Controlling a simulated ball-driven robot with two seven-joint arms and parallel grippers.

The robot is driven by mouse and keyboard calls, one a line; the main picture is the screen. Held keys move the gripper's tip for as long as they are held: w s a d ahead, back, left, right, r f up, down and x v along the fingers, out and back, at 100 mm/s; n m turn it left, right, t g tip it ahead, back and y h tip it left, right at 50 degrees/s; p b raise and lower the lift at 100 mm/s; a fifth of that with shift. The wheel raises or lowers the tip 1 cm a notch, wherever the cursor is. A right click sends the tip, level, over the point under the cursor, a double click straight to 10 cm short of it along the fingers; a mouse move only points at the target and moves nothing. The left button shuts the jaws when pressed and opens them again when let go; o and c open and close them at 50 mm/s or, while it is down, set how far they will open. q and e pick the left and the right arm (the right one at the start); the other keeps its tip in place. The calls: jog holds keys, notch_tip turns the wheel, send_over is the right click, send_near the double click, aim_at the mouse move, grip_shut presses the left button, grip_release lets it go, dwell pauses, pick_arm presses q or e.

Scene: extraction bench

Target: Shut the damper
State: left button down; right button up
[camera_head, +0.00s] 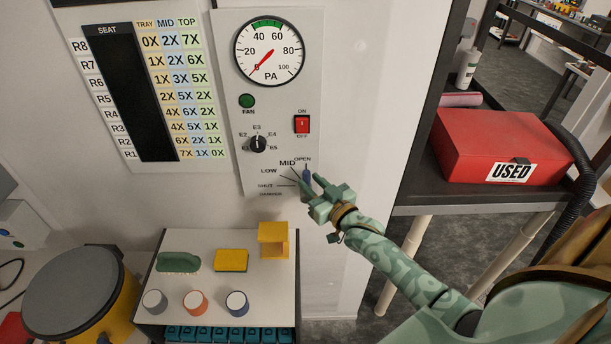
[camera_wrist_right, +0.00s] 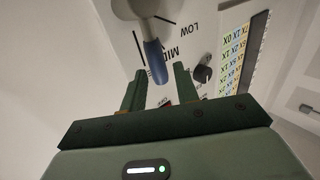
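The damper lever has a blue handle (camera_head: 307,174) low on the white control panel (camera_head: 228,100), by the labels OPEN, MID, LOW and SHUT. The handle points up, near OPEN. In the right wrist view the blue handle (camera_wrist_right: 155,62) hangs from a grey hub (camera_wrist_right: 138,8), and its end lies between my fingertips. My right gripper (camera_head: 309,182) is at the lever with its fingers apart. In the wrist view the gripper (camera_wrist_right: 160,75) shows gaps between the handle and both fingers. My left gripper is not in view.
Above the lever are a black selector knob (camera_head: 257,144), a red switch (camera_head: 302,124), a green fan lamp (camera_head: 247,101) and a PA gauge (camera_head: 269,52) with its needle near 0. Below stands a small bench (camera_head: 215,285) with blocks. A red USED box (camera_head: 495,143) is at right.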

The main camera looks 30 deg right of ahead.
aim_at(309, 180)
jog(key=shift+w, duration=1.7)
grip_shut()
